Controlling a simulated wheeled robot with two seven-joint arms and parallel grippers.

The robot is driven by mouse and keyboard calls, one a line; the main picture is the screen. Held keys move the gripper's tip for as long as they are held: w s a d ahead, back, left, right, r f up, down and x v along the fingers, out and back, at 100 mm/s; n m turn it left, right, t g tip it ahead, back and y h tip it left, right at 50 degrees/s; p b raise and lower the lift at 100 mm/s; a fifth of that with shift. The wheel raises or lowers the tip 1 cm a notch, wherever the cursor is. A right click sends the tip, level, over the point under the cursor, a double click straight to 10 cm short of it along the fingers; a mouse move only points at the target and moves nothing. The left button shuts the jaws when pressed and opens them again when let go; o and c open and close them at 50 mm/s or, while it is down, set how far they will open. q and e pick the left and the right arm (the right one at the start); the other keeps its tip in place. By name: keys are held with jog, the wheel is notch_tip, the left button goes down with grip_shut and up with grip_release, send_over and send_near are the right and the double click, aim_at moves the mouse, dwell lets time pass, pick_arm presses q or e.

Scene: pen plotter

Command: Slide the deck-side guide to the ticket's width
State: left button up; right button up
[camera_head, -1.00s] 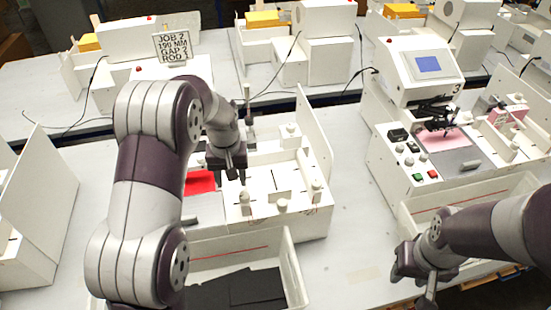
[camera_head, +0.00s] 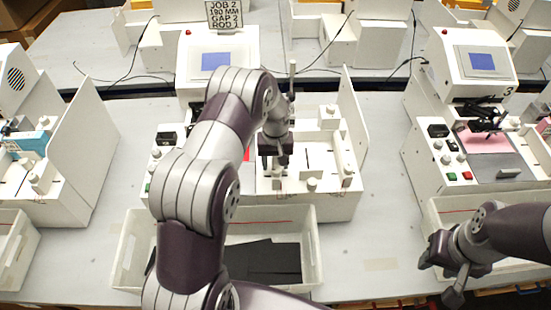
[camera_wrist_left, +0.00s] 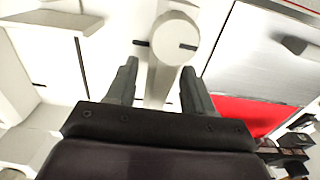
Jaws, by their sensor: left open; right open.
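The ticket (camera_head: 226,14), a card reading JOB 2, 190 MM, GAP 2, ROD 1, stands behind the middle machine (camera_head: 300,207). My left gripper (camera_head: 275,163) points down over that machine's white deck. In the left wrist view my left gripper (camera_wrist_left: 160,78) is open, its fingers on either side of a white bar with a round knob (camera_wrist_left: 174,37). This looks like a guide; I cannot tell whether the fingers touch it. A red sheet (camera_wrist_left: 245,114) lies beside it. My arm hides the deck's left part. My right gripper (camera_head: 440,279) is open and empty at the lower right.
A white bin (camera_head: 308,255) with black sheets stands in front of the middle machine. Similar machines stand left and right; the right one holds a pink sheet (camera_head: 487,141). A tall white panel (camera_head: 352,120) bounds the middle deck on its right. Bare table lies between the machines.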

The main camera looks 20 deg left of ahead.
pick_arm(q)
jog(key=shift+f, duration=0.15)
jog(key=shift+w+f, duration=0.15)
jog(key=shift+w, duration=0.15)
jog(key=c, duration=0.3)
grip_shut()
jog(key=shift+s+a+b, duration=0.3)
jog(key=shift+a, duration=0.25)
pick_arm(e)
jog(key=shift+w+f, duration=0.3)
pick_arm(q)
jog(key=shift+o, duration=1)
grip_release()
jog(key=shift+o, duration=0.5)
jog(key=shift+s, duration=0.15)
pick_arm(e)
jog(key=shift+s, duration=0.15)
